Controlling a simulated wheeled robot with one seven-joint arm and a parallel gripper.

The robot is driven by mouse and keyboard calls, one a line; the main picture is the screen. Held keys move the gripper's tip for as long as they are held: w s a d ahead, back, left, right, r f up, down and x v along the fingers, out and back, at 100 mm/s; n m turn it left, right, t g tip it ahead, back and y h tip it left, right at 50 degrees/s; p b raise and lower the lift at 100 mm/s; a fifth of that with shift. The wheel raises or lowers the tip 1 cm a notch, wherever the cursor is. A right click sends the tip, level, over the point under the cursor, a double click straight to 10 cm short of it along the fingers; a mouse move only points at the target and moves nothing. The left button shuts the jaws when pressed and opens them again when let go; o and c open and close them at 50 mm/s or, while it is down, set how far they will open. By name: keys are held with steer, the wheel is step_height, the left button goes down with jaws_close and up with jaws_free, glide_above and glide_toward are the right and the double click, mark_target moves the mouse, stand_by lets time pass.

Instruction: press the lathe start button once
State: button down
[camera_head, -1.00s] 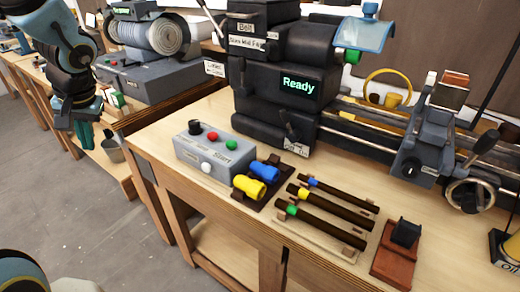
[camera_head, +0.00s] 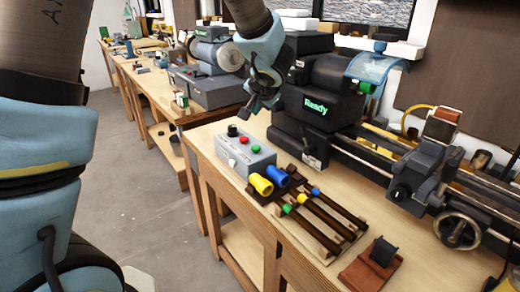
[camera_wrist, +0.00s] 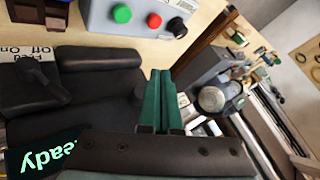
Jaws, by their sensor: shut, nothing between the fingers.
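The grey control box (camera_head: 236,158) sits on the bench in front of the lathe. On its top are a green button (camera_head: 256,149), a red button (camera_head: 244,140) and a black knob (camera_head: 232,130). The wrist view shows the same green button (camera_wrist: 122,14), red button (camera_wrist: 154,20) and black knob (camera_wrist: 177,27) at its top edge. My gripper (camera_head: 250,108) is shut and empty, above and behind the box, apart from the buttons. Its green fingers (camera_wrist: 161,73) lie together in the wrist view. The lathe (camera_head: 330,80) shows "Ready" on its display (camera_head: 316,107).
A red-brown block (camera_head: 362,276) lies near the bench's front edge. Another grey machine (camera_head: 212,90) stands behind on the left.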

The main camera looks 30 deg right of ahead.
steer(key=shift+f, duration=0.1)
steer(key=b, duration=0.5)
glide_above(256, 149)
step_height(256, 149, down, 7)
steer(key=shift+f, duration=0.1)
steer(key=shift+f+b, duration=0.75)
steer(key=shift+b, duration=0.3)
